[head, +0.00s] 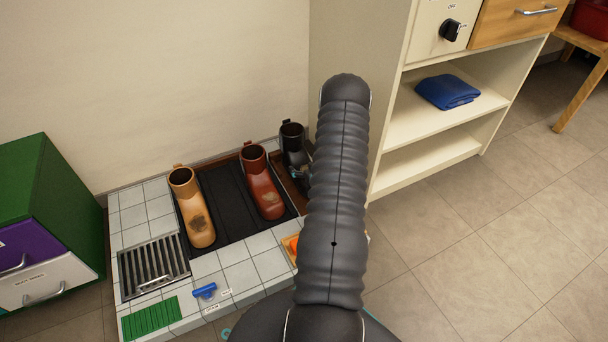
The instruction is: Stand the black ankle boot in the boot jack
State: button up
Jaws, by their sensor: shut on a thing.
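The black ankle boot (292,137) stands upright in the head view, at the right end of a row of boots by the wall. Its shaft opening faces up. My gripper (302,171) is at the boot's front, low down, and is shut on it. My own arm hides most of the gripper and the boot's toe. A brown wooden surface (284,180) shows beside and below the boot. I cannot tell whether it is the boot jack, or whether the boot touches it.
A red-brown boot (262,184) stands close on the left, and a tan boot (192,208) further left, on a black mat (222,202). A grate (153,268), a green mat (150,316) and a blue brush-like thing (205,291) lie in front. A shelf unit (432,170) rises close on the right.

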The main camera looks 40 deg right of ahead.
jog(key=shift+f+b, duration=0.3)
jog(key=shift+f, duration=1.65)
jog(key=shift+f, duration=0.15)
jog(key=o, duration=1.4)
